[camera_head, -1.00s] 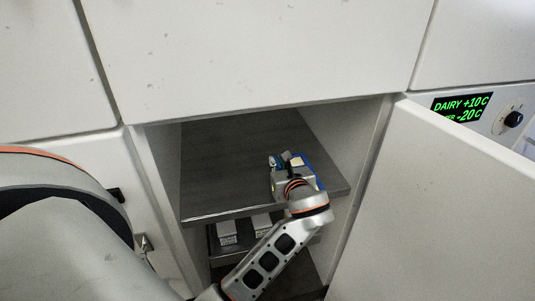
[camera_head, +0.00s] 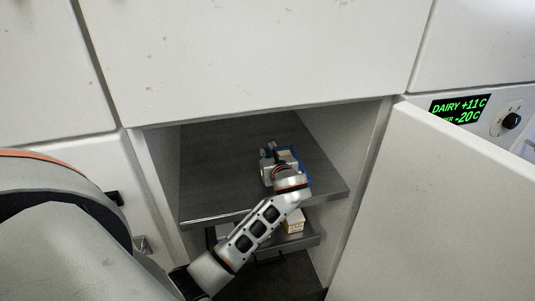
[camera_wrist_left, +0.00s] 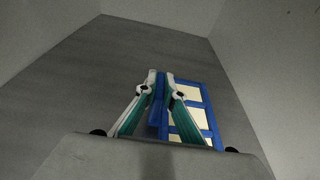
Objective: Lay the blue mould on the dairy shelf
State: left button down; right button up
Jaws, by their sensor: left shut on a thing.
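The blue mould (camera_head: 306,172) has a blue frame with pale cells. It is over the upper grey shelf (camera_head: 215,165) inside the open cabinet, towards the right side, partly hidden by my left gripper (camera_head: 268,149). In the left wrist view the mould (camera_wrist_left: 207,120) shows its blue bars, and my left gripper (camera_wrist_left: 161,75) is shut on its blue edge. I cannot tell whether the mould touches the shelf. A display (camera_head: 460,108) at the right reads DAIRY +11C above a -20C line. My right gripper is not in view.
The open white door (camera_head: 450,205) stands at the right. A lower shelf (camera_head: 300,241) holds pale boxes (camera_head: 294,222), partly hidden by my arm. The left part of the upper shelf is clear. Cabinet walls close in on both sides.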

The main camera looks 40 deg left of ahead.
pick_arm(q)
jog(key=shift+r, duration=0.1)
jog(key=c, duration=2.2)
grip_release()
jog(key=shift+o, duration=0.2)
jog(key=v, duration=1.2)
jog(key=shift+b, duration=0.4)
jog(key=shift+d, duration=0.15)
